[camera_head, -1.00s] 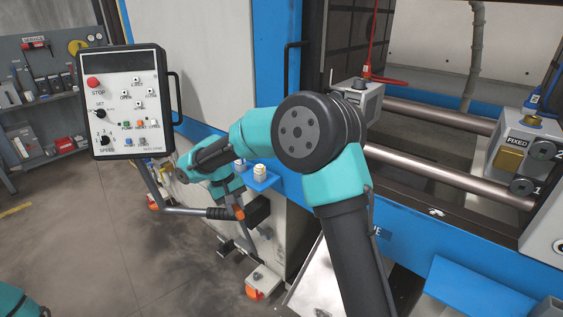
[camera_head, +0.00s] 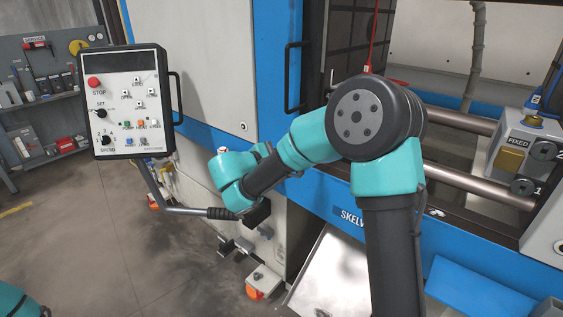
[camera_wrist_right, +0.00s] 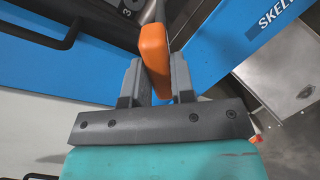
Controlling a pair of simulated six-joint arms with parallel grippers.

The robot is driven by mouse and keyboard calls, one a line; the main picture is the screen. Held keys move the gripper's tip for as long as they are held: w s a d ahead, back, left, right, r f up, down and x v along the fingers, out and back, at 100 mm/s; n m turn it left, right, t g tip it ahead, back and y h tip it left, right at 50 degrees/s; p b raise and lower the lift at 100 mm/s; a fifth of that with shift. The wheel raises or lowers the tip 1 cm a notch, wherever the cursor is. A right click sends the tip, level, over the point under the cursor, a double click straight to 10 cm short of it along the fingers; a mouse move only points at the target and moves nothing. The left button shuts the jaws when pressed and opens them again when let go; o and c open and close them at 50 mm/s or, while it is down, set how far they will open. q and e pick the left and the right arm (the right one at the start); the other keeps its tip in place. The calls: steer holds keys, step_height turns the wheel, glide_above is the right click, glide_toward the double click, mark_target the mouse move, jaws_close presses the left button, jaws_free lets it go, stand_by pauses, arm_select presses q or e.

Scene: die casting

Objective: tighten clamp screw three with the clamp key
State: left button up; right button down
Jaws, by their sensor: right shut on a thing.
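The clamp key (camera_wrist_right: 153,47) has an orange handle and a grey shaft that runs up out of the right wrist view. My right gripper (camera_wrist_right: 155,62) is shut on the handle, with one grey finger on each side. A dark part marked 3 (camera_wrist_right: 125,12) shows at the top, just left of the shaft. The key's tip is out of view, so I cannot tell whether it touches a screw. In the head view my right arm hides its gripper and the key. My left gripper is not in view.
A control panel (camera_head: 124,101) hangs on a bent arm at left. The machine's blue frame (camera_head: 270,70) stands behind my right arm. Screws marked 1 (camera_head: 522,187) and 2 (camera_head: 543,151) sit on the block labelled FIXED at right. A black door handle (camera_head: 290,75) sticks out.

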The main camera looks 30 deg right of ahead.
steer(key=t, duration=0.1)
steer(key=n+t, duration=0.1)
steer(key=s+a+n+t, duration=0.1)
steer(key=t, duration=0.1)
steer(key=shift+f+h, duration=0.3)
steer(key=shift+s, duration=0.1)
steer(key=shift+x, duration=3.8)
stand_by(1.2)
